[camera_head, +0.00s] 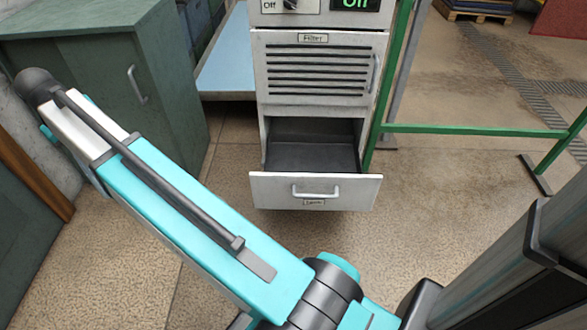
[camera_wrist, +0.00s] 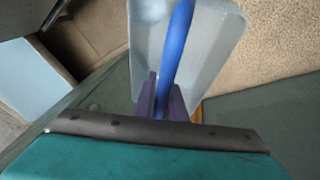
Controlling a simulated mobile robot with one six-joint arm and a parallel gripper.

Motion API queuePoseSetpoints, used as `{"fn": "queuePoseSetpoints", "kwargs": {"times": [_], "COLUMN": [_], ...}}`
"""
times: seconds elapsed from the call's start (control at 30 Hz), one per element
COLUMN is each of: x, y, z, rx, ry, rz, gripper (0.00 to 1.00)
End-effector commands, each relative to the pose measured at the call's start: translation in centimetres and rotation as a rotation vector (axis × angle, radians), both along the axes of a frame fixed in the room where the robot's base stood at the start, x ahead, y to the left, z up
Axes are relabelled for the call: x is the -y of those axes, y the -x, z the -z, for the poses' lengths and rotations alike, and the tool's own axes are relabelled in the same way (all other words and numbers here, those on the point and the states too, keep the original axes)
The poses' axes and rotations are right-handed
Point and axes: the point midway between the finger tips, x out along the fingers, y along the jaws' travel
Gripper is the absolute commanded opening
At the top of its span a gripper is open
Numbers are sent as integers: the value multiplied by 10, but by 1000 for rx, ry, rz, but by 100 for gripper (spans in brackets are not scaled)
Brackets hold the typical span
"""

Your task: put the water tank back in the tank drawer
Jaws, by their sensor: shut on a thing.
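The water tank (camera_wrist: 214,50) is a pale, translucent box with a blue handle (camera_wrist: 179,42), seen in the wrist view. My gripper (camera_wrist: 160,98) is shut on the blue handle, and the tank hangs beyond the fingers. The tank and my gripper are not seen in the head view. The tank drawer (camera_head: 268,188) is pulled out at the bottom of the grey machine in the head view. Its dark inside is empty, and its front has a bar handle and a small label.
A filter panel (camera_head: 315,68) with slots sits above the drawer. A green rail (camera_head: 475,130) stands close on the right. A green cabinet (camera_head: 95,80) is at the left, with a light-blue platform (camera_head: 228,62) behind it. Floor in front of the drawer is clear.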

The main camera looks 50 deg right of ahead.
Motion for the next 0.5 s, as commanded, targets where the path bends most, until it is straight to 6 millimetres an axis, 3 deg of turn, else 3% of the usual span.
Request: {"fn": "queuePoseSetpoints", "kwargs": {"times": [0.3, 0.5], "x": [-11, 6], "y": [0, 1], "z": [0, 6], "rx": [1, 5], "ry": [0, 0], "rz": [-18, -42], "gripper": [0, 0]}}
